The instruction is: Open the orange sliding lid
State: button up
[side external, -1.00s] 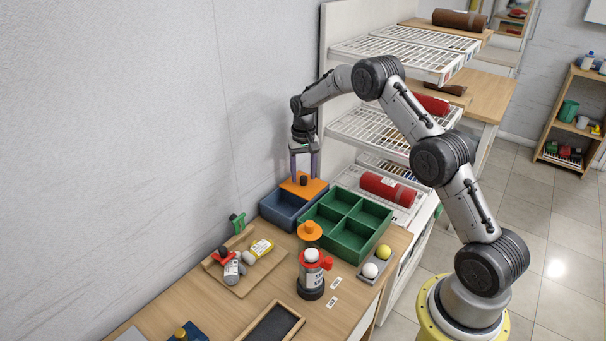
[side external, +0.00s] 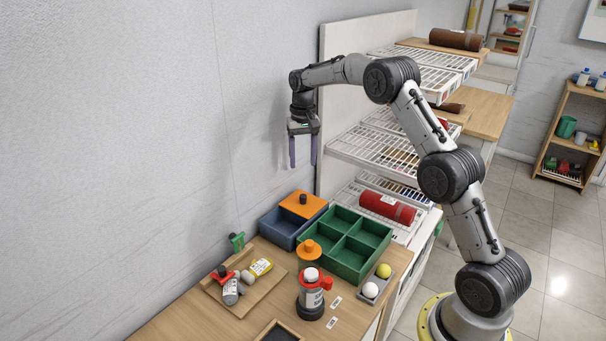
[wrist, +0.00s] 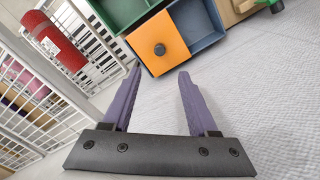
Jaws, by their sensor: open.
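The orange sliding lid (side external: 303,203) with a dark round knob (side external: 303,198) lies over the back right part of the blue box (side external: 277,228). The front left part of the box is uncovered. In the wrist view the orange lid (wrist: 158,45) and its knob (wrist: 159,49) are at the top, beside the open blue compartment (wrist: 197,22). My gripper (side external: 303,166) is open and empty, its fingers pointing down, well above the lid and clear of it. The two purple fingers also show in the wrist view (wrist: 157,72), apart with nothing between them.
A green divided tray (side external: 345,240) stands right of the blue box. A wire rack (side external: 380,140) with a red cylinder (side external: 387,207) is at the right. The wall is close behind. A bottle (side external: 311,294) and a wooden tray (side external: 245,285) stand in front.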

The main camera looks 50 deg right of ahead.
notch_tip(320, 180, up, 2)
jog(key=shift+r, duration=0.1)
